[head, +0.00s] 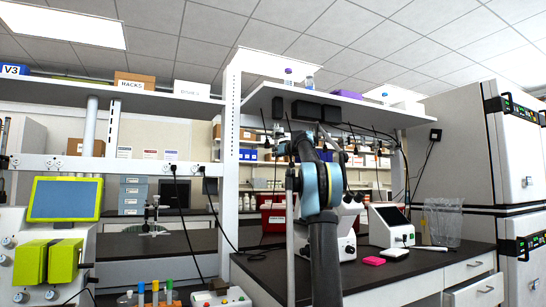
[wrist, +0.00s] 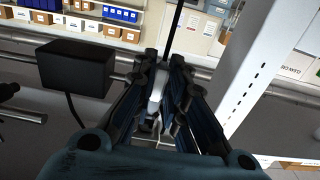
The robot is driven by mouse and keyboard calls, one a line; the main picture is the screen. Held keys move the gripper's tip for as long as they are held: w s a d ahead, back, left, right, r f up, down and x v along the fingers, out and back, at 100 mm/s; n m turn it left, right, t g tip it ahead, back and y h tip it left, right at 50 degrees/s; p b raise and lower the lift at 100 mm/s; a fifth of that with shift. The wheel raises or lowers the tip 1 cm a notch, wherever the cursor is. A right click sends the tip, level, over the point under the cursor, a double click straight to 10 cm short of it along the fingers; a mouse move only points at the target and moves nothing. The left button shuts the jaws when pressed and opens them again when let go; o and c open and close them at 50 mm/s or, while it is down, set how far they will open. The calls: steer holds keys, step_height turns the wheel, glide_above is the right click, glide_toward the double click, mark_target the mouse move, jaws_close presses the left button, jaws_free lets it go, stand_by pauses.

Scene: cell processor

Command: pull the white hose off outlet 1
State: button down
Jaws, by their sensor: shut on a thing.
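My gripper (wrist: 165,85) points away from the camera in the wrist view, its dark jointed fingers close together around a narrow white piece (wrist: 156,100). I cannot tell whether this piece is the white hose. A thin black rod or cable (wrist: 175,25) runs up beyond the fingertips. In the head view my gripper (head: 318,135) is raised just below the overhead shelf, small and partly hidden by my arm; what it holds cannot be made out there. I cannot pick out outlet 1 or a white hose at it.
A black box (wrist: 75,68) with a hanging cable is left of the gripper, and a white post (wrist: 270,75) is right. In the head view, the overhead shelf (head: 360,110) has dark cables beneath it. A microscope (head: 345,220) and white device (head: 390,226) stand on the bench.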

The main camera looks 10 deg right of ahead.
steer(key=shift+f, duration=0.15)
steer(key=shift+w+f, duration=0.15)
steer(key=shift+f, duration=0.35)
steer(key=shift+f, duration=0.85)
